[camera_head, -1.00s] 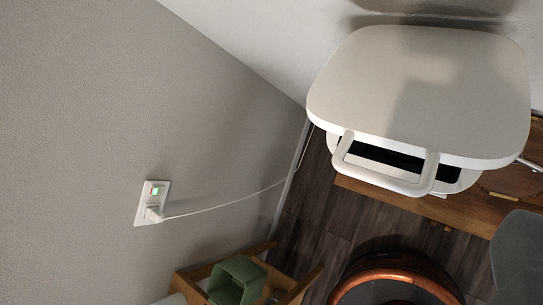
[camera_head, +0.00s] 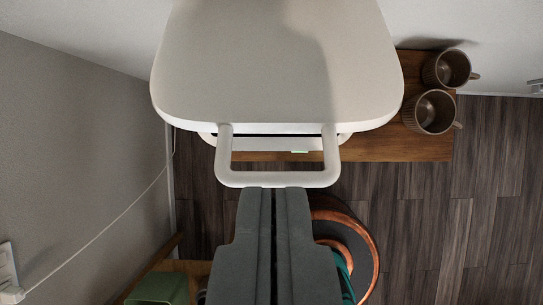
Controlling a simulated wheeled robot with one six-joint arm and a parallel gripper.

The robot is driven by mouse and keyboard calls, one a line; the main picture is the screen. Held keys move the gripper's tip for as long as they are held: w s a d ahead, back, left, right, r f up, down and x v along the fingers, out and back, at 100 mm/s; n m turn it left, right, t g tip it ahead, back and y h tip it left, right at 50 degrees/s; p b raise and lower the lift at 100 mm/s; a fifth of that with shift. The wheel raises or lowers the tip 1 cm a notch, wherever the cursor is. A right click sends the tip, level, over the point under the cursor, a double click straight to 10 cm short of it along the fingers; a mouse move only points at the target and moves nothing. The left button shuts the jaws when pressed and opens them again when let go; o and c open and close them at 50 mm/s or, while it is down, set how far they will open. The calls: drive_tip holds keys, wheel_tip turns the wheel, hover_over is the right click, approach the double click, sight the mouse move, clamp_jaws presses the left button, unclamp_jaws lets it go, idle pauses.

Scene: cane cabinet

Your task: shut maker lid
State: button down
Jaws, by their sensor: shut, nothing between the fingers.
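The maker is a white appliance seen from above, and its broad rounded lid (camera_head: 275,60) fills the upper middle of the view. A white U-shaped handle (camera_head: 277,179) sticks out from the lid's front edge. A thin dark gap shows below that edge, with part of the maker's white body (camera_head: 209,138) beneath. My gripper (camera_head: 273,190) points up the picture with its grey fingers together and empty. Its tips are at the handle's crossbar; I cannot tell whether they touch it. Most of the maker's body is hidden under the lid.
The maker stands over a wooden surface (camera_head: 385,148) with two brown cups (camera_head: 432,112) (camera_head: 448,68) at right. A round copper-rimmed thing (camera_head: 365,245) and a green box (camera_head: 155,288) are below. A wall with a cord (camera_head: 105,222) is at left.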

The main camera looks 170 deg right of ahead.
wheel_tip(320, 180, down, 5)
drive_tip(key=shift+w+r, duration=0.1)
drive_tip(key=shift+w, duration=0.05)
drive_tip(key=shift+f, duration=0.65)
drive_tip(key=shift+s+f, duration=0.15)
drive_tip(key=shift+s, duration=0.1)
drive_tip(key=shift+d+f, duration=0.1)
drive_tip(key=s+f+t, duration=0.2)
drive_tip(key=f, duration=0.6)
drive_tip(key=s+d+f+t+y, duration=0.1)
drive_tip(key=s+f+t, duration=0.2)
drive_tip(key=f, duration=0.5)
drive_tip(key=shift+s+d+f, duration=0.15)
drive_tip(key=shift+s+f, duration=0.05)
drive_tip(key=shift+s, duration=0.15)
